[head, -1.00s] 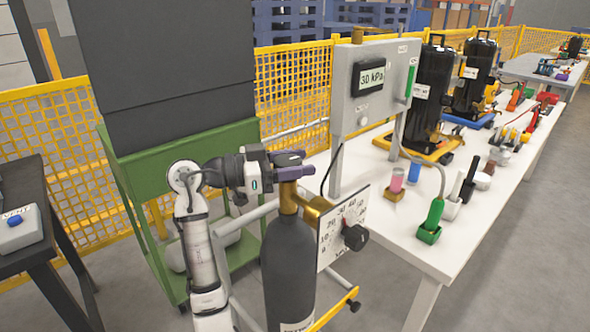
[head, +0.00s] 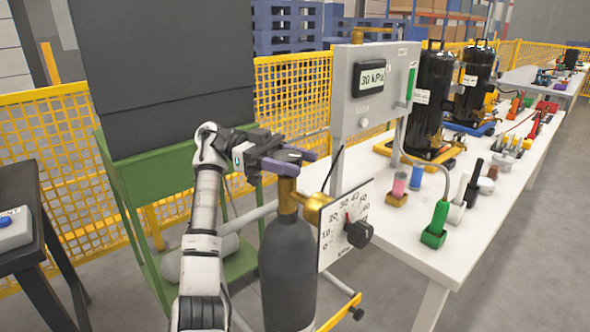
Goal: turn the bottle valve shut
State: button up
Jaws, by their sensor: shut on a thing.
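The dark grey gas bottle (head: 287,275) stands upright at lower centre in the head view, with a brass valve body (head: 287,195) on its neck. My gripper (head: 292,160) reaches in from the left, its purple fingers at the top of the brass neck. It is shut on the bottle valve, whose handle is mostly hidden between the fingers. A white dial plate (head: 338,237) with a red needle near 30 and a black knob (head: 358,234) sits to the right of the valve.
A grey panel (head: 352,112) with a display reading 30 kPa stands behind, on the white table (head: 400,237). Black compressors (head: 430,100) and small items stand on the table. A green cart (head: 135,215) is behind my arm, and a dark table (head: 22,250) is at left.

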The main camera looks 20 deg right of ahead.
jog(key=shift+s+a+m+g+y+b, duration=0.15)
jog(key=shift+m+g+y+b, duration=0.85)
jog(key=shift+y, duration=0.5)
jog(key=o, duration=1)
